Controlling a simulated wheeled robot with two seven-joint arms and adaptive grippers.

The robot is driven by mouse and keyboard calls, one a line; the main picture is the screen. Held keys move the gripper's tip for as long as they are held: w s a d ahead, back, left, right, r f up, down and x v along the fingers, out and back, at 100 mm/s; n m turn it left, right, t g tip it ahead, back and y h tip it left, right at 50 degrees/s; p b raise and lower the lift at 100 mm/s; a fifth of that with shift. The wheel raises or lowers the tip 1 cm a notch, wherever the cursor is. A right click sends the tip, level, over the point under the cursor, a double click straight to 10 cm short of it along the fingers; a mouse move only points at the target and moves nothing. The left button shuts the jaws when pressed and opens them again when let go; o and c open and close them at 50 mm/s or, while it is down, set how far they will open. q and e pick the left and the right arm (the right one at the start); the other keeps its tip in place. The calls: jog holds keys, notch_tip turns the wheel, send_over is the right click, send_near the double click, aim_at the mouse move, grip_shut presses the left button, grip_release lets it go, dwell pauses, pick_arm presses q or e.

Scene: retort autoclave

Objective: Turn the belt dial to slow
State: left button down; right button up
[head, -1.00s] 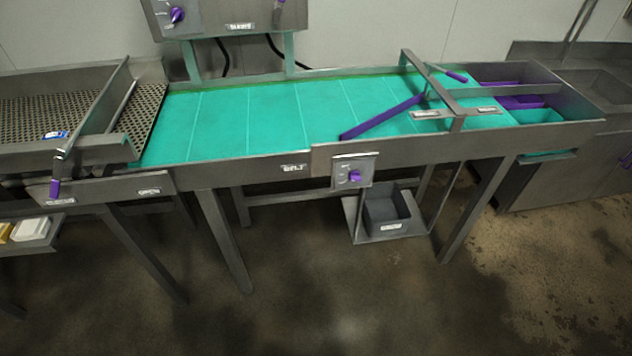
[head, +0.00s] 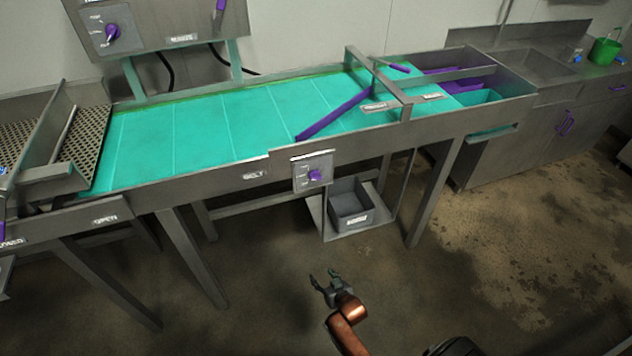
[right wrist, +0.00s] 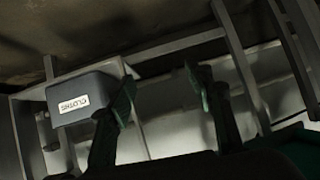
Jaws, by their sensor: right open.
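The belt dial is a purple knob (head: 315,175) on a small grey plate (head: 299,170) on the front rail of the belt table, right of the BELT label (head: 255,174). The plate's small markings are too small to read. My right gripper (head: 326,280) is open and empty, below and in front of the dial, well apart from it. In the right wrist view its two fingers (right wrist: 160,85) are spread, with table legs and a grey bin beyond them. The dial is not seen there. My left gripper is not in view.
A grey bin (head: 350,217) sits on a low shelf under the belt table. A purple diverter bar (head: 335,114) lies across the green belt (head: 225,118). Another purple dial (head: 112,32) is on the upper left panel. The floor before the table is clear.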

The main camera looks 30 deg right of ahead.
jog(key=w+d+r+m+t, duration=0.1)
jog(key=w+r, duration=0.2)
jog(key=r, duration=0.3)
jog(key=w+d+r+t+h, duration=0.1)
jog(key=w+r, duration=0.1)
jog(key=r, duration=0.4)
jog(key=w+d+r+m+t, duration=0.1)
jog(key=w+r, duration=0.2)
jog(key=r, duration=0.3)
jog(key=m+t+h, duration=0.1)
jog(key=t+h, duration=0.1)
jog(key=t, duration=0.1)
send_near(315, 176)
jog(key=f, duration=0.2)
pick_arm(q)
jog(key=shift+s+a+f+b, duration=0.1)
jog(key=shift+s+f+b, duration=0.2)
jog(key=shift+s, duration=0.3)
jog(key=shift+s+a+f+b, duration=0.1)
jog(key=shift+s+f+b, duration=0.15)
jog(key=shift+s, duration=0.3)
pick_arm(e)
jog(key=x, duration=0.8)
jog(key=shift+w+d+r, duration=0.2)
jog(key=shift+w+r, duration=0.05)
jog(key=shift+c, duration=0.7)
